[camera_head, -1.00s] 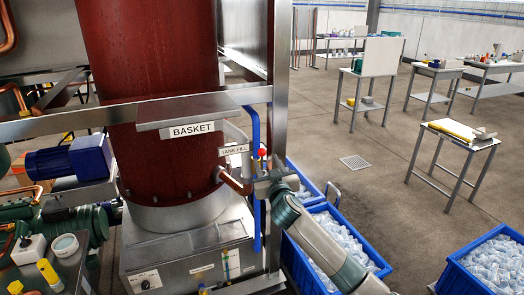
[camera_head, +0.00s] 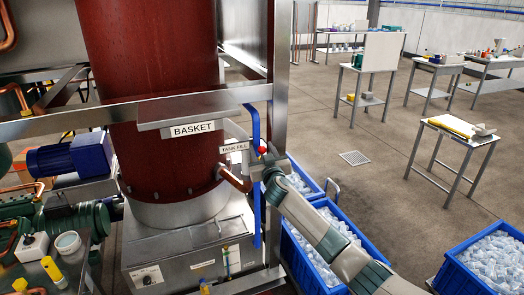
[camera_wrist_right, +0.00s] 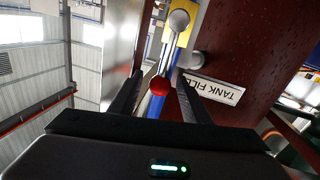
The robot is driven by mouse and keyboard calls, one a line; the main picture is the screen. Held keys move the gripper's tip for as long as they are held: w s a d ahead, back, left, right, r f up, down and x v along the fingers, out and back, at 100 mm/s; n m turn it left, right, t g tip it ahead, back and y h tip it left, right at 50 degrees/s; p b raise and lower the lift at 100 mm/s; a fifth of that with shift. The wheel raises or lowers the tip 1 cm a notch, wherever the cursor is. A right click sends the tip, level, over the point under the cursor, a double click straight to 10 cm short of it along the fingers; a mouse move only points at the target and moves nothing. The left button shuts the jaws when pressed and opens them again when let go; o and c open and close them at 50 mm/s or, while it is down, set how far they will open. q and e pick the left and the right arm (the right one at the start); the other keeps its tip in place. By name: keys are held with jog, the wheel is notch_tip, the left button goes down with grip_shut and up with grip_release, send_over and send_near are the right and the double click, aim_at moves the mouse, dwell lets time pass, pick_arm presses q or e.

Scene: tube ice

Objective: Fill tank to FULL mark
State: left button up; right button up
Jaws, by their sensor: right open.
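The TANK FILL label (camera_head: 234,147) is fixed beside the dark red cylinder, and the wrist view shows it upside down (camera_wrist_right: 215,90). A red knob (camera_head: 262,150) is right of the label. In the right wrist view the red knob (camera_wrist_right: 160,87) ends a metal lever (camera_wrist_right: 176,42) and appears between my fingers. My right gripper (camera_head: 262,164) is open around or just short of the knob; contact cannot be told. The steel tank (camera_head: 180,268) is under the cylinder, with a thin upright gauge (camera_head: 227,264) on its front. Its marks are too small to read. My left gripper is out of view.
A steel post (camera_head: 281,80) and a blue pipe (camera_head: 256,120) stand close to my right gripper. The BASKET shelf (camera_head: 185,112) juts out on the left. Blue crates of ice (camera_head: 325,250) are below my right arm. Open floor lies to the right.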

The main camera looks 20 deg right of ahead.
jog(key=shift+c, duration=0.6)
grip_shut()
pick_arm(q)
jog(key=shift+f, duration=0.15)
pick_arm(e)
jog(key=shift+a, duration=0.1)
